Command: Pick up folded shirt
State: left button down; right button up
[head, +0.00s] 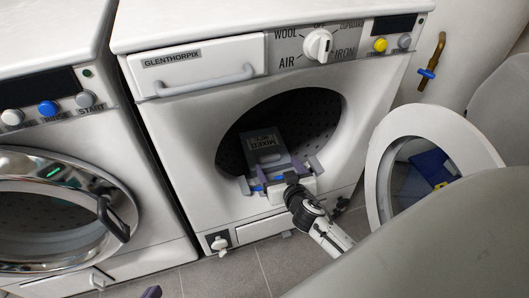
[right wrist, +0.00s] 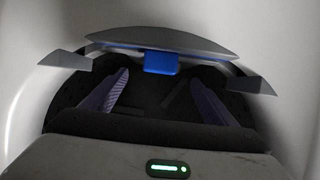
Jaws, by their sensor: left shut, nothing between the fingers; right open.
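No folded shirt can be made out in either view. My right gripper (head: 277,180) is open at the lower lip of the middle machine's round opening. In the right wrist view its two purple fingers (right wrist: 160,82) stand apart, with a blue tab (right wrist: 160,63) beyond and between them. The tab belongs to a grey panel (head: 266,148) with printed lettering, which leans up into the opening and has grey side wings. I cannot tell whether the fingers touch it. My left gripper (head: 152,292) shows only as a purple tip at the bottom edge, shut and empty.
The white machine (head: 180,150) has its round door (head: 378,165) swung open to the right. A blue and yellow thing (head: 432,168) shows through its glass, unclear. Another machine (head: 60,215) with a shut chrome door stands left. Grey floor (head: 225,275) lies in front.

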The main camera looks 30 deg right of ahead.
aim_at(271, 158)
jog(key=shift+w+d+f, duration=0.1)
jog(key=shift+w+f, duration=0.05)
jog(key=shift+w, duration=0.2)
jog(key=b+x, duration=0.2)
jog(key=x, duration=0.2)
jog(key=shift+w+f, duration=0.15)
jog(key=shift+w, duration=0.35)
jog(key=shift+w+f, duration=0.1)
pick_arm(q)
jog(key=shift+w+d+r+t+h, duration=0.1)
jog(key=shift+d+r+t+h, duration=0.2)
jog(key=shift+r, duration=0.3)
jog(key=shift+d+r+t+h, duration=0.2)
jog(key=shift+d+r+h, duration=0.15)
jog(key=shift+r, duration=0.2)
pick_arm(e)
jog(key=c, duration=1.3)
